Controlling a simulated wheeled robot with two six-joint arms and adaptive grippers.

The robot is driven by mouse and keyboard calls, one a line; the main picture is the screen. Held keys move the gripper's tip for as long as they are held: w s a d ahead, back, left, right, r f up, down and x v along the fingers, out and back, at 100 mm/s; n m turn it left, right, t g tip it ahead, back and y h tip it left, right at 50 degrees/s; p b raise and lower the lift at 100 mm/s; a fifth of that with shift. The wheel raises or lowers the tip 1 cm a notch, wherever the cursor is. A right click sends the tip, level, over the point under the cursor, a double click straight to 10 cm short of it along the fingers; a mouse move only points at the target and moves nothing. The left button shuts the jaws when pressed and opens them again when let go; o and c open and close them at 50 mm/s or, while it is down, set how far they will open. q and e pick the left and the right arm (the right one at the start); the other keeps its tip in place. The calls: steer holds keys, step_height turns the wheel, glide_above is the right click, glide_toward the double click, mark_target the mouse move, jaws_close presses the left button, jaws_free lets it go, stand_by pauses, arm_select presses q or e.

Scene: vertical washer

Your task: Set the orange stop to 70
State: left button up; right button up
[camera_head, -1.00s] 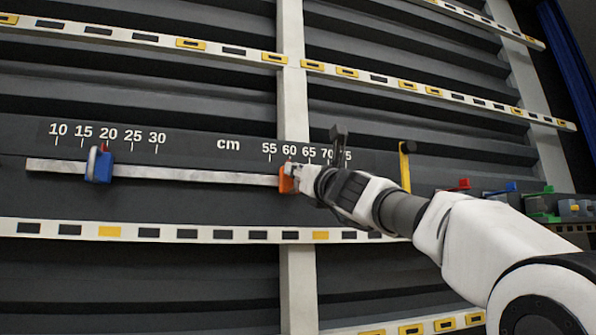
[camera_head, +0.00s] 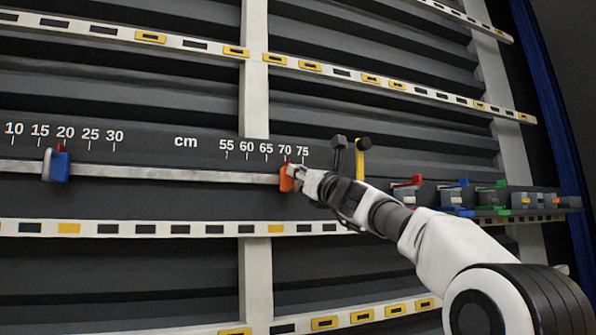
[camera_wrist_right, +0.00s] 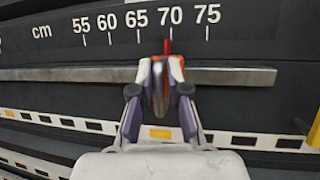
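The orange stop (camera_head: 286,181) sits on the metal rail (camera_head: 190,173). Its red pointer (camera_wrist_right: 167,46) stands at or very close to the 70 mark in the right wrist view. My right gripper (camera_head: 299,174) is at the stop in the head view. In the right wrist view my right gripper (camera_wrist_right: 160,80) has its fingers closed around the stop's grey lever, hiding most of the orange body (camera_wrist_right: 177,63). My left gripper is not in view.
A blue stop (camera_head: 56,165) with a red pointer sits near 20 on the same rail. A yellow post (camera_head: 361,158) and a black-knobbed lever (camera_head: 339,155) stand right of the scale. Several coloured clamps (camera_head: 455,197) sit on a shelf further right.

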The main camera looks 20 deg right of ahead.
steer(key=o, duration=0.4)
steer(key=shift+r, duration=0.15)
steer(key=shift+w+a, duration=0.15)
steer(key=shift+w, duration=0.2)
steer(key=shift+s, duration=0.1)
steer(key=shift+s, duration=0.1)
steer(key=shift+s, duration=0.15)
steer(key=v, duration=1.1)
steer(key=shift+s+f, duration=0.2)
steer(key=shift+f, duration=0.1)
